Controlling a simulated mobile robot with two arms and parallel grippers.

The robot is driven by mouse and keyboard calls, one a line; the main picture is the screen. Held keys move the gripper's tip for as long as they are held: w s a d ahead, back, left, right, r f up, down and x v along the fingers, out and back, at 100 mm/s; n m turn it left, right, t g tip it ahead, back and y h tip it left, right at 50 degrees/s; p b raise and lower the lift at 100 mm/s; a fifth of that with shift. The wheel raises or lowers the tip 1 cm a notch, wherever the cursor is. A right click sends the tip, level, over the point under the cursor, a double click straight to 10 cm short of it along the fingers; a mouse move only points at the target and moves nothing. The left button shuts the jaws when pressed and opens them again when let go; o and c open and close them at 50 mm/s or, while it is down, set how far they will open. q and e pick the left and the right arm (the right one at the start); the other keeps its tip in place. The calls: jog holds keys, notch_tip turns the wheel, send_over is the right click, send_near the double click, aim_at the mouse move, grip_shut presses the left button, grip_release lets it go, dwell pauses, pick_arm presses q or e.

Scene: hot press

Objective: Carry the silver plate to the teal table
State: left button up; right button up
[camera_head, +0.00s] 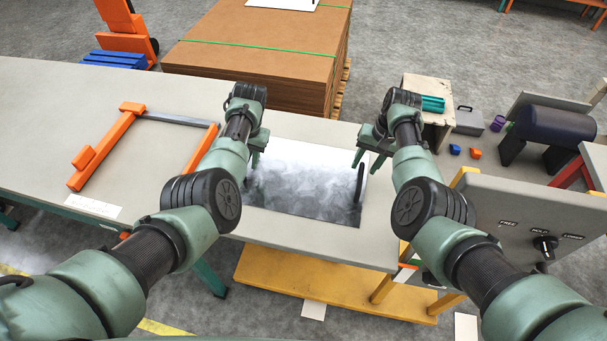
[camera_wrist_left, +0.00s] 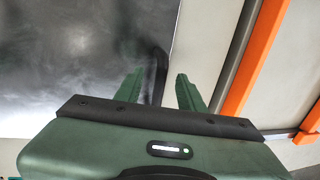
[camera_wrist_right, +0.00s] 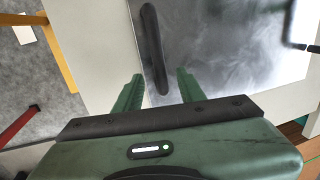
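The silver plate (camera_head: 300,195) is a flat, cloudy metal sheet lying on a grey top in the middle of the head view. It has a black handle at each side. My left gripper (camera_wrist_left: 157,92) is open at the plate's left edge, with the left handle (camera_wrist_left: 160,72) showing between its fingers. My right gripper (camera_wrist_right: 158,88) is open at the right edge, with the right handle (camera_wrist_right: 153,50) ahead of and between its fingers. A long grey-topped table with teal legs (camera_head: 208,277) extends left; my left arm hides part of it.
An orange frame (camera_head: 104,147) with a grey bar lies on the left table. A low yellow base (camera_head: 330,287) is under the plate's side. A grey control panel (camera_head: 530,215) with a black knob stands at right. A brown board stack (camera_head: 255,60) is behind.

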aim_at(363, 168)
pick_arm(q)
jog(key=shift+a+f, duration=0.2)
jog(key=shift+f, duration=0.25)
jog(key=shift+a+f, duration=0.2)
jog(key=shift+f, duration=0.25)
pick_arm(e)
jog(key=shift+a+f, duration=0.3)
jog(key=shift+f, duration=0.55)
pick_arm(q)
jog(key=shift+f, duration=0.65)
pick_arm(e)
jog(key=shift+f, duration=0.7)
jog(key=shift+a, duration=0.1)
pick_arm(q)
jog(key=shift+c, duration=0.6)
pick_arm(e)
jog(key=shift+c, duration=0.7)
pick_arm(q)
grip_shut()
pick_arm(e)
grip_shut()
pick_arm(q)
jog(key=shift+r, duration=0.1)
pick_arm(e)
jog(key=shift+w+r, duration=0.1)
jog(key=shift+r, duration=0.05)
